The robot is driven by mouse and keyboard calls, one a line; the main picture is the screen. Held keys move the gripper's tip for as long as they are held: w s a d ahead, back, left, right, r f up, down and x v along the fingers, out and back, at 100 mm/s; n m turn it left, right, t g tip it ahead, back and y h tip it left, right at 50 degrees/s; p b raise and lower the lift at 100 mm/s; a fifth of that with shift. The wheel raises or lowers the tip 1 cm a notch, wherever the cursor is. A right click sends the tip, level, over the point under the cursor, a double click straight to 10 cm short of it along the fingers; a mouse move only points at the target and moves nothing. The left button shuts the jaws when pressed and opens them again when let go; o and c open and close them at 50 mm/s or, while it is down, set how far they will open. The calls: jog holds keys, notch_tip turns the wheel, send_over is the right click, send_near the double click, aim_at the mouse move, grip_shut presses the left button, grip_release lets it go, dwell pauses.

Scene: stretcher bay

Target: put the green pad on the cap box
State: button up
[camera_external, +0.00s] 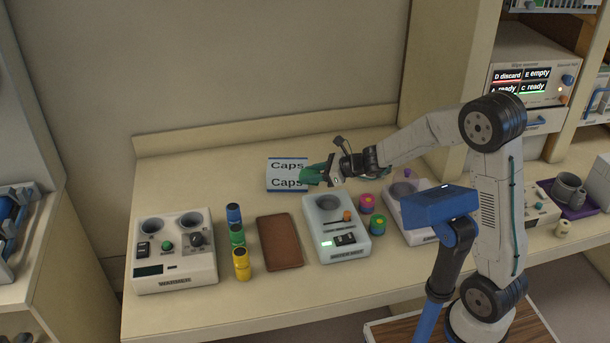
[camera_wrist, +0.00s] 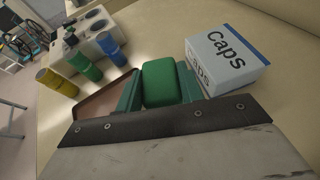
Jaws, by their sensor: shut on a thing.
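The green pad (camera_wrist: 159,83) is between the green fingers of my gripper (camera_wrist: 158,90) in the wrist view. In the external view my gripper (camera_external: 314,174) is near the right edge of the cap box, and the pad is hard to tell from the green fingers. The gripper is shut on the pad. The cap box (camera_external: 287,174) is white and blue with "Caps" lettering and sits at the back of the counter. In the wrist view the cap box (camera_wrist: 229,58) is just right of the pad. Whether they touch is unclear.
A brown mat (camera_external: 280,242) lies in front of the cap box. Blue, green and yellow cylinders stand left of it, beside a white two-well device (camera_external: 174,252). A pale device (camera_external: 337,229) stands right of the mat. Counter left of the box is clear.

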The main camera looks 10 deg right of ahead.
jog(key=d, duration=0.1)
jog(key=w, duration=0.1)
jog(key=d, duration=0.1)
jog(key=shift+w+d+f, duration=0.25)
jog(key=shift+d, duration=0.05)
jog(key=shift+s+a+r, duration=0.1)
jog(key=shift+s+a, duration=0.05)
jog(key=shift+a, duration=0.1)
jog(key=shift+a+r+n+g, duration=0.1)
jog(key=shift+a+n+g, duration=0.1)
jog(key=shift+n+g, duration=0.1)
send_over(289, 167)
jog(key=shift+d+f, duration=0.1)
jog(key=shift+f, duration=2.4)
jog(key=shift+f, duration=0.1)
jog(key=o, duration=0.9)
jog(key=shift+o, duration=0.2)
